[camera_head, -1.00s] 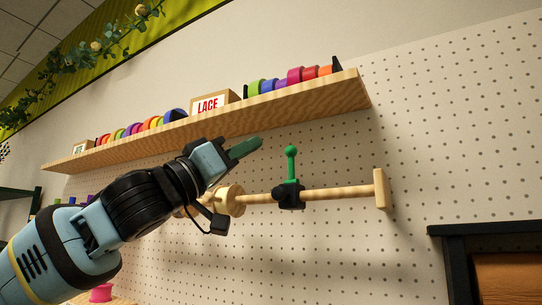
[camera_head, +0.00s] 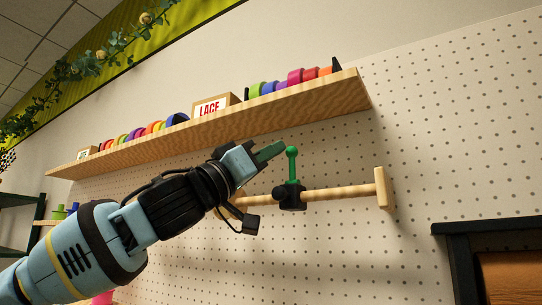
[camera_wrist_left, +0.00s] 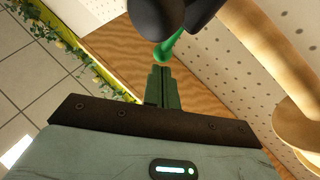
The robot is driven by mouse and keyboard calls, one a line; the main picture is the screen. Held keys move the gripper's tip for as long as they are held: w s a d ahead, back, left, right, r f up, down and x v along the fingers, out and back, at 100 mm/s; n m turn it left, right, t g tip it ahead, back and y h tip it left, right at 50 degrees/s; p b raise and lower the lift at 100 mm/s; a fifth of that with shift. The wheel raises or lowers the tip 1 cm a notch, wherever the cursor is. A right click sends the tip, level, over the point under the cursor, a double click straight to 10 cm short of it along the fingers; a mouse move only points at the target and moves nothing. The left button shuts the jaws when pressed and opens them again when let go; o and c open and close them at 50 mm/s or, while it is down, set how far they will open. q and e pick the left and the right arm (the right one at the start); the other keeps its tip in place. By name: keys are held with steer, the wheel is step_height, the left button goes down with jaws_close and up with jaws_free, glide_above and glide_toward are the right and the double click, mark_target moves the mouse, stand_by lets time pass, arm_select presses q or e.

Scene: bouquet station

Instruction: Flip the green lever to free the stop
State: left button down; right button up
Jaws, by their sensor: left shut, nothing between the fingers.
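The green lever (camera_head: 291,165) stands upright with a ball on top, on a black stop (camera_head: 290,196) clamped around a wooden rod (camera_head: 340,193). My left gripper (camera_head: 282,148) is shut and empty, its green fingertips just left of the lever's ball; I cannot tell whether they touch. In the left wrist view the shut fingers (camera_wrist_left: 161,70) point at the green lever (camera_wrist_left: 168,48), close to its ball end, and the black stop (camera_wrist_left: 158,18) shows beyond. The rod's left part is hidden behind my left arm. My right gripper is not in view.
A wooden shelf (camera_head: 270,117) with colored ribbon rolls and a LACE box (camera_head: 210,106) runs above the rod. A pegboard wall (camera_head: 450,130) lies behind. The rod ends in a wooden end plate (camera_head: 383,187). A dark-framed cabinet (camera_head: 470,228) stands at lower right.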

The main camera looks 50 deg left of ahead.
arm_select(q)
steer(key=shift+w+a+r+b, duration=0.2)
steer(key=shift+w+b, duration=0.15)
steer(key=shift+w, duration=0.25)
steer(key=shift+w+a+r+b, duration=0.1)
steer(key=shift+w+r+b, duration=0.1)
steer(key=shift+w+b, duration=0.3)
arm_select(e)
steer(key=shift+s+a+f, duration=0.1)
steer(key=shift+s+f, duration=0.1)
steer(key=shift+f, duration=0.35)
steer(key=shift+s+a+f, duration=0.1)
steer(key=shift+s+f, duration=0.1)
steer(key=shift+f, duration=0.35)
arm_select(q)
steer(key=shift+w, duration=0.1)
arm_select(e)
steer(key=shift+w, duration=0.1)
